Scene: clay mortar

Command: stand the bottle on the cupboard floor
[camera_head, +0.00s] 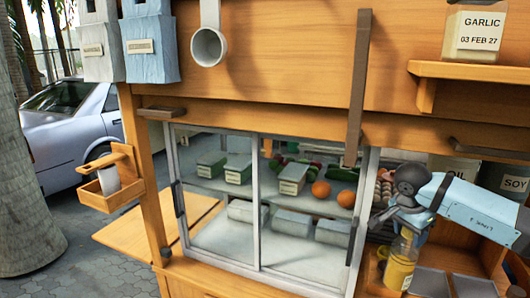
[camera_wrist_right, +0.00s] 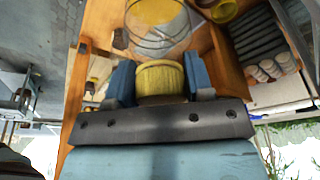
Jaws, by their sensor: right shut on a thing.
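In the head view my right gripper (camera_head: 404,236) points down at the lower right, beside the glass-fronted cupboard. It is shut on the bottle (camera_head: 401,248), which looks clear with yellow in it and is partly hidden by the fingers. In the right wrist view my blue fingers (camera_wrist_right: 160,82) grip the bottle's yellow top (camera_wrist_right: 160,77) from both sides. A clear body with yellow shows beyond it. The cupboard (camera_head: 258,210) has framed glass panes; boxes and oranges show on its shelf, and grey boxes stand on its floor. My left gripper is out of view.
A dark upright bar (camera_head: 358,90) hangs in front of the wood panel.

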